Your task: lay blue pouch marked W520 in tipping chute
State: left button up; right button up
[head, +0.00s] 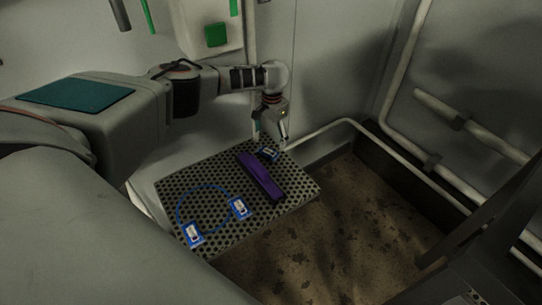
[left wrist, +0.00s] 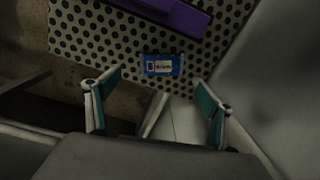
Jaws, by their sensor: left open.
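A small blue pouch with a white label (left wrist: 162,65) lies flat on the perforated plate near its edge; in the head view the same pouch (head: 268,153) is partly hidden by my left gripper. Its marking is too small to read. My left gripper (head: 270,138) is just above it, and in the left wrist view the open fingers (left wrist: 156,98) stand apart with nothing between them, the pouch beyond the tips. Two more blue labelled pieces, (head: 193,233) and (head: 240,208), lie on the plate. I cannot identify the tipping chute for certain. My right gripper is not in view.
A long purple object (head: 262,178) lies on the perforated plate (head: 290,200) beside the pouch. A thin blue loop joins the two other labelled pieces. A pale rail (head: 340,124) runs behind the plate. A stained brown floor (head: 330,240) lies below, with pipes along the right wall.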

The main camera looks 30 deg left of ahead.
aim_at(268, 151)
pick_arm(q)
jog(key=shift+a+f+n+h, duration=0.25)
jog(key=shift+n+h, duration=0.05)
jog(key=shift+n, duration=0.7)
jog(key=shift+f, duration=0.25)
jog(key=f+b, duration=0.2)
jog(key=f, duration=0.4)
jog(key=shift+a+f+b, duration=0.1)
jog(key=shift+a+b, duration=0.1)
jog(key=shift+b, duration=0.1)
jog(key=shift+f, duration=0.5)
jog(key=shift+c, duration=0.7)
jog(key=c, duration=1)
jog(key=shift+c, duration=0.2)
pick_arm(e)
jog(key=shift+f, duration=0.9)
